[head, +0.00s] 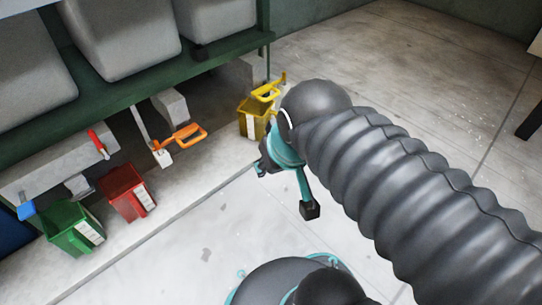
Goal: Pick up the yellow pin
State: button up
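A yellow loop-shaped piece (266,93) shows just above the yellow bin (251,124), with a short yellow end reaching up to its right. I cannot tell for sure whether this is the yellow pin, or whether it rests on the bin or is fixed behind it. My gripper (285,188), teal with dark fingertips, hangs in front and to the right of the yellow bin. Its fingers are spread apart with nothing visible between them. My black ribbed arm comes in from the right and hides part of the area right of the bin.
A red bin (126,193) and a green bin (72,229) stand to the left. An orange handle (181,138), a red handle (97,143) and a blue piece (26,210) show along the green-framed machine (150,92). The pale floor (205,245) in front is clear.

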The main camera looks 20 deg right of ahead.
aim_at(203, 22)
jog(key=u, duration=1.45)
jog(key=i, duration=1.15)
jog(key=z, duration=3.4)
jog(key=i, duration=0.5)
jog(key=z, duration=0.15)
